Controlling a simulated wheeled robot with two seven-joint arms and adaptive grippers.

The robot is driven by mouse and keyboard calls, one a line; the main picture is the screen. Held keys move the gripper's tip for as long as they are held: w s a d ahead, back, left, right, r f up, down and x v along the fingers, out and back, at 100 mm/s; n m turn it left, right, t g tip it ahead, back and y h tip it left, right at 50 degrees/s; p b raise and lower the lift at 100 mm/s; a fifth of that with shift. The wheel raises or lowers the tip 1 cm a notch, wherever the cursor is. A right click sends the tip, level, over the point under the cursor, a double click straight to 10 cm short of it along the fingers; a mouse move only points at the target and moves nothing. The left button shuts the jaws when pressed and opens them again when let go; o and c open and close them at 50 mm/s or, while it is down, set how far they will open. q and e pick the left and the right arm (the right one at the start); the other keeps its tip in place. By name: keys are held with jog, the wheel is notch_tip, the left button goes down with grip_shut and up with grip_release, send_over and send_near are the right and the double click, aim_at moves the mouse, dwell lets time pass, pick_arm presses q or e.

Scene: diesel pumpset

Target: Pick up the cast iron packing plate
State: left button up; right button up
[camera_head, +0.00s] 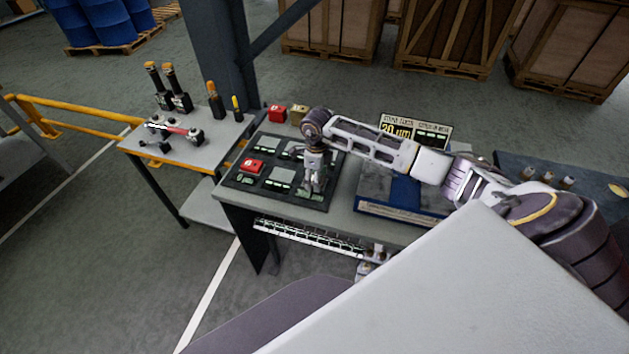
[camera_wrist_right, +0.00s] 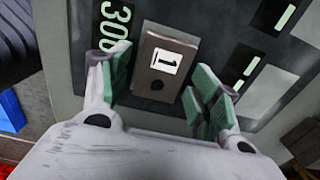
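A brownish-grey plate (camera_wrist_right: 162,62), with a white label reading 1 and a dark round hole, lies on the dark board in the right wrist view. It looks like the cast iron packing plate. My right gripper (camera_wrist_right: 157,82) is open, with one green-padded finger on each side of the plate. I cannot tell whether either pad touches it. In the head view, my right gripper (camera_head: 314,184) points down over the right part of the dark board (camera_head: 229,182) and hides the plate. My left gripper is not in view.
A red block (camera_head: 251,165) lies on the board's left part. Another red block (camera_head: 277,112) and a brass-coloured block (camera_head: 299,114) stand behind it. A blue surface plate (camera_head: 385,195) and a sign reading 20 µm (camera_head: 414,131) are to the right. A side table (camera_head: 192,150) holds tools.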

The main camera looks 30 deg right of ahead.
jog(key=c, duration=1.1)
notch_tip(320, 180, up, 10)
jog(key=shift+r+b, duration=0.1)
jog(key=shift+b, duration=0.7)
jog(key=shift+w+r+p, duration=0.1)
jog(key=shift+r+p, duration=0.2)
